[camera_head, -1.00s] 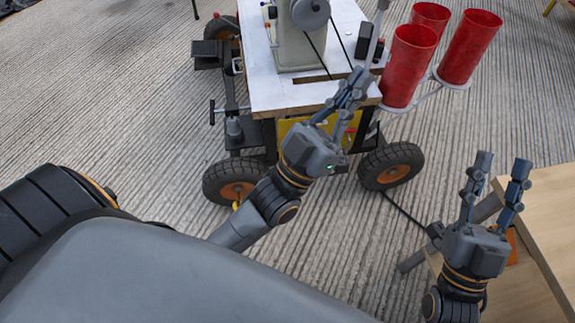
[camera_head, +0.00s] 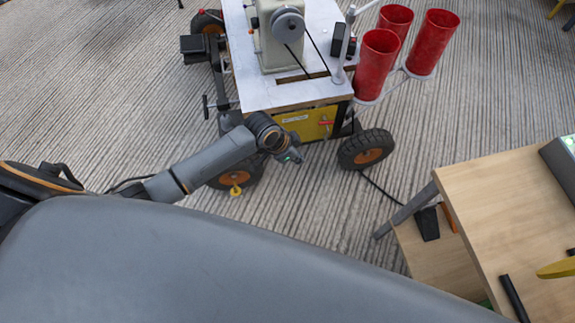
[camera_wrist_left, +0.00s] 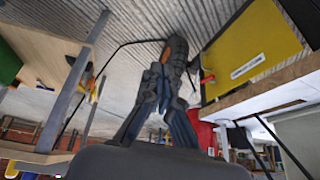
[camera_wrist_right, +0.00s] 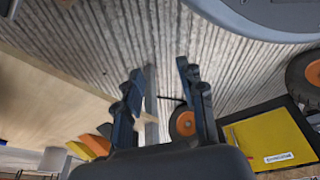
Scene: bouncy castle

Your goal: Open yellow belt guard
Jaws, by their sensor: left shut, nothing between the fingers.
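The yellow belt guard (camera_head: 310,125) is a flat panel with a white label, under the front of the white-topped machine cart. A small red piece (camera_head: 326,123) is on its right part. The panel looks closed. My left gripper (camera_head: 290,158) is just below and in front of the panel's left part, apart from it as far as I can tell. In the left wrist view its fingers (camera_wrist_left: 168,72) are shut together and empty, with the guard (camera_wrist_left: 255,50) to their right. My right gripper (camera_wrist_right: 162,95) is open and empty in the right wrist view; the guard (camera_wrist_right: 270,142) shows at lower right.
The cart has black wheels with orange hubs (camera_head: 366,155) and a white top (camera_head: 255,90) carrying a sewing-machine-like device (camera_head: 280,35). Red cups (camera_head: 378,62) stand at its right. A wooden table (camera_head: 500,200) is at right. A black cable lies on the ridged floor between them.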

